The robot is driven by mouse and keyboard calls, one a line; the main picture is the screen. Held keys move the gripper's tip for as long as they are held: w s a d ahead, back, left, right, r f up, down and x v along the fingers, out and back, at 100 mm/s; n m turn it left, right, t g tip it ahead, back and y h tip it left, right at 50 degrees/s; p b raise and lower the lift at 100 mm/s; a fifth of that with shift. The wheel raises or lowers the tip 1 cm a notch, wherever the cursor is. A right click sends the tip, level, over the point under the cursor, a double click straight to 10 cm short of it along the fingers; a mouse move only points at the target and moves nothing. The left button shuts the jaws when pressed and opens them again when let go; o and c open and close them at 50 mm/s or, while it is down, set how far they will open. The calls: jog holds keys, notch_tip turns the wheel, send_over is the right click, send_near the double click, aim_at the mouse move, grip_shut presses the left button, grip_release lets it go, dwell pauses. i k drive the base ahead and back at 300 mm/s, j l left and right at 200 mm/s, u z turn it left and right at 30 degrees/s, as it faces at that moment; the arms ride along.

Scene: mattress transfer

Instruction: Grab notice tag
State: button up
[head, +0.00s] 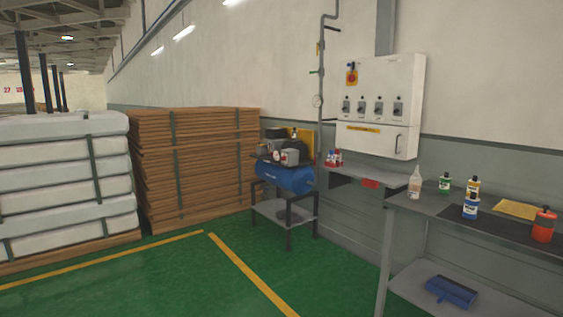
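I cannot single out a notice tag for certain in the head view. A small red piece (370,183) shows at the front edge of a grey wall shelf (395,173), too small to read. A yellow strip (364,129) with dark marks is on the front of the white electrical cabinet (405,85). A flat yellow piece (516,209), like a cloth or sheet, lies on the workbench at the right. My gripper is not in view.
The workbench (405,201) at right holds several bottles and a red can (544,226); a blue dustpan-like item (451,291) lies on its lower shelf. A blue compressor (285,178) sits on a stand. Wrapped mattresses (60,190) and brown boards (195,150) stand left. Green floor (170,280) is clear.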

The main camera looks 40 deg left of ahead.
aim_at(332, 157)
jog(key=u, duration=1)
jog(key=i+z, duration=0.15)
jog(key=i+u, duration=0.2)
jog(key=i, duration=0.3)
jog(key=i+u, duration=0.2)
jog(key=i, duration=0.25)
jog(key=i+l+u, duration=0.2)
jog(key=i, duration=0.25)
jog(key=i+l+u, duration=0.2)
jog(key=i, duration=0.3)
jog(key=i+j+u, duration=0.1)
jog(key=i+u, duration=0.3)
jog(key=i, duration=0.55)
jog(key=i+z, duration=0.6)
jog(key=z, duration=0.15)
jog(key=i+z, duration=0.35)
jog(key=k+j, duration=0.05)
jog(key=k, duration=0.05)
